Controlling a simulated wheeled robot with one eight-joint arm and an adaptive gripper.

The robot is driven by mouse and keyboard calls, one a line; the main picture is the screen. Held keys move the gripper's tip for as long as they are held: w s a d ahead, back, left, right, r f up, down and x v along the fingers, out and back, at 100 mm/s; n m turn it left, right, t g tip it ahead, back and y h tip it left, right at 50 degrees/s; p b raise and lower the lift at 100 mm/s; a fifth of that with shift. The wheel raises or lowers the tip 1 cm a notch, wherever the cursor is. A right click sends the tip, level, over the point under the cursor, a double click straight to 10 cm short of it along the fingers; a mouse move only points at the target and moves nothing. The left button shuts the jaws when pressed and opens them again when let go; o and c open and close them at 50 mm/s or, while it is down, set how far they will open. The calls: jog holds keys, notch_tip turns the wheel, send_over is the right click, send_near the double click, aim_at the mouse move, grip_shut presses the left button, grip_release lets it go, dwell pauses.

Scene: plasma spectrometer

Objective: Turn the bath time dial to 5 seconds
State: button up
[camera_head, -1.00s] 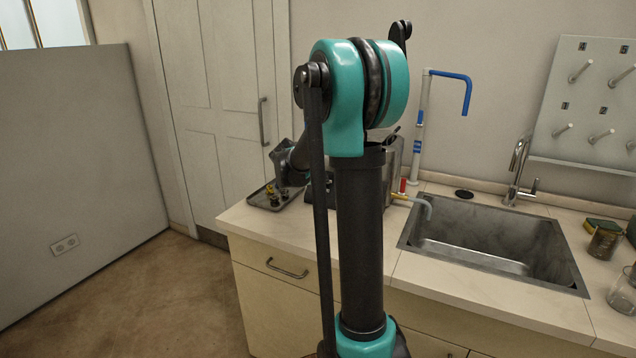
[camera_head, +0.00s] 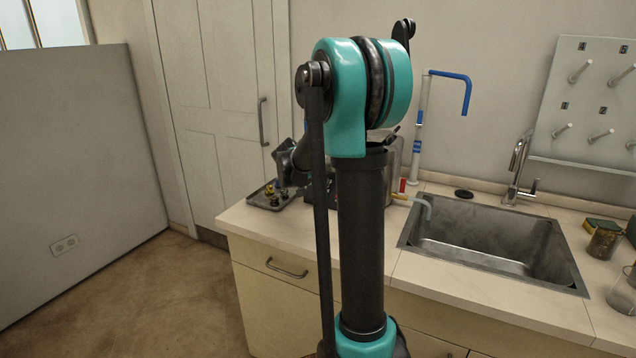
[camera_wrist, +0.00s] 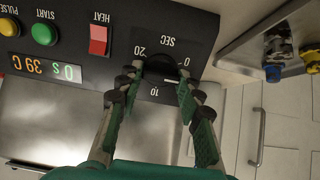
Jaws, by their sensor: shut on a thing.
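The bath time dial (camera_wrist: 160,67) is a dark knob on the black control panel (camera_wrist: 135,30), seen upside down in the wrist view. Labels SEC, 0, 10 and 20 are around it. My gripper (camera_wrist: 156,84) has a finger on either side of the dial and is shut on it. The fingers hide parts of the dial and its scale, so I cannot tell its setting. A small white mark shows by the right finger.
The panel also holds a red HEAT switch (camera_wrist: 99,40), a green START button (camera_wrist: 44,34), a yellow PULSE button (camera_wrist: 9,27) and a display (camera_wrist: 45,68) reading 0 S and 39 C. A tray (camera_head: 262,203) with small items lies beside the device. A sink (camera_head: 490,245) is farther right.

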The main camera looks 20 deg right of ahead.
jog(key=m, duration=0.5)
jog(key=shift+s+m, duration=0.1)
jog(key=shift+m, duration=0.2)
dwell(0.5)
jog(key=o, duration=1.2)
jog(key=shift+c, duration=0.2)
jog(key=v, duration=1.2)
jog(key=shift+d, duration=0.2)
jog(key=shift+s, duration=0.1)
